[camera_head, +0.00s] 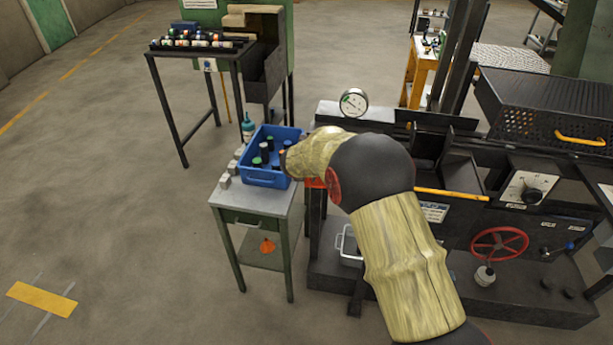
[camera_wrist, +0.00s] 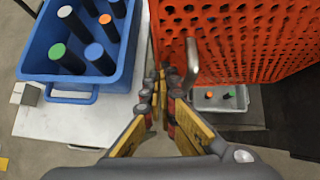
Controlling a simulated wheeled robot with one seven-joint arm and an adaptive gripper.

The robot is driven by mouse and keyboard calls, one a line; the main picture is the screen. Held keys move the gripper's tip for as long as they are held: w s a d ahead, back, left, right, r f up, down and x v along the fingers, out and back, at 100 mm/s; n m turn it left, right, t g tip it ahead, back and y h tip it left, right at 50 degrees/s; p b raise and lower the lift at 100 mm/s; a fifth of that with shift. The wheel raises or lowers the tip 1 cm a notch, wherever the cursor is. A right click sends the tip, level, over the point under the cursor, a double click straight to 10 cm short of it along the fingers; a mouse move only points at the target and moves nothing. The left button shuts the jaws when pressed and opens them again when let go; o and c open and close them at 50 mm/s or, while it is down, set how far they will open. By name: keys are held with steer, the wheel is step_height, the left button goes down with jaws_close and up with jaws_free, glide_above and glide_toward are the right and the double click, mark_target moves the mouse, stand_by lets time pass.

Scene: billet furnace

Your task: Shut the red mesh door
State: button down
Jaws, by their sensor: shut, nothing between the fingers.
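The red mesh door (camera_wrist: 235,45) fills the upper right of the wrist view, a perforated panel with a grey bar handle (camera_wrist: 192,62) near its left edge. My gripper (camera_wrist: 164,72) is shut and empty, its fingertips just left of the handle, close to the door's left edge. I cannot tell whether they touch it. In the head view only a red sliver of the door (camera_head: 315,183) shows beside my arm. My arm hides the rest, and the gripper is hidden there too. How far the door stands open is unclear.
A blue bin (camera_head: 264,178) with several capped cylinders sits on a small side table (camera_head: 228,195), close left of my fingers. A metal tray (camera_wrist: 222,103) with small parts lies below the door. The dark machine has a red handwheel (camera_head: 500,243). Floor at left is clear.

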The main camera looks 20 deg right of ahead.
steer(key=shift+w+d+m+g+h+p, duration=0.15)
steer(key=shift+w+d+m+h+p, duration=0.15)
steer(key=shift+w, duration=0.4)
steer(key=shift+w+d+m+g+h+p, duration=0.2)
steer(key=shift+w+m, duration=0.2)
steer(key=shift+w, duration=0.3)
